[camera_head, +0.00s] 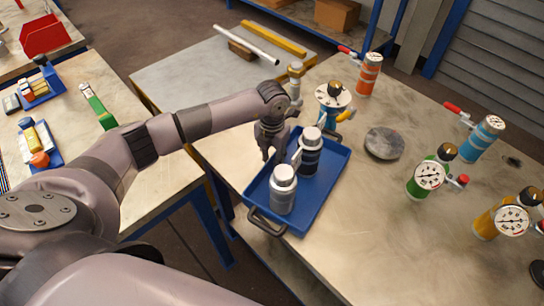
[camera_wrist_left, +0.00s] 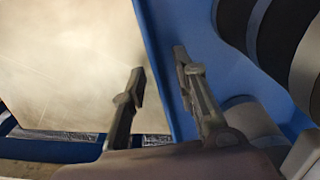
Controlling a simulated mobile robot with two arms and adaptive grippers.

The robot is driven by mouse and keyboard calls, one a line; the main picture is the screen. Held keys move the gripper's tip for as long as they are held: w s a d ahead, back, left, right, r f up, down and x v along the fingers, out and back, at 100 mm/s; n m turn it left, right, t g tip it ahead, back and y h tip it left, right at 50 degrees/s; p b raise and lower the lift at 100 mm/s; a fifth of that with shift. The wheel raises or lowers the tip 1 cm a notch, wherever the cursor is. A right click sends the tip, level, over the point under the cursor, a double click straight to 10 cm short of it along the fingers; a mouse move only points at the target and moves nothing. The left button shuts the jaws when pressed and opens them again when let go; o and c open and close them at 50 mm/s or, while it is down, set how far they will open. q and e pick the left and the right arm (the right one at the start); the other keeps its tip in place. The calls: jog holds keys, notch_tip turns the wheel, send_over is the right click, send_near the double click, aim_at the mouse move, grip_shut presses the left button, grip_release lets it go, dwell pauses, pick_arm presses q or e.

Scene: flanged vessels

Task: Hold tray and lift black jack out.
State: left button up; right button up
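The blue tray (camera_head: 322,192) lies on the workbench with a dark handle at its near end. The black jack (camera_head: 310,157), a dark cylinder with a silver top, stands upright in its far part. A grey silver-topped vessel (camera_head: 283,195) stands nearer the handle. My left gripper (camera_head: 271,158) points down at the tray's left side. In the left wrist view the open gripper (camera_wrist_left: 159,64) has one finger on each side of the blue tray wall (camera_wrist_left: 158,35), with a gap visible on the outer side. The banded dark cylinder (camera_wrist_left: 232,22) is at upper right there. My right gripper is not visible.
Behind the tray stand a blue-and-white gauge vessel (camera_head: 332,95) and an orange one (camera_head: 369,75). A round grey disc (camera_head: 384,143) lies to the right, with green (camera_head: 425,180), blue (camera_head: 483,137) and yellow (camera_head: 503,219) vessels beyond.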

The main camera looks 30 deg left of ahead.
pick_arm(q)
grip_shut()
dwell(1.4)
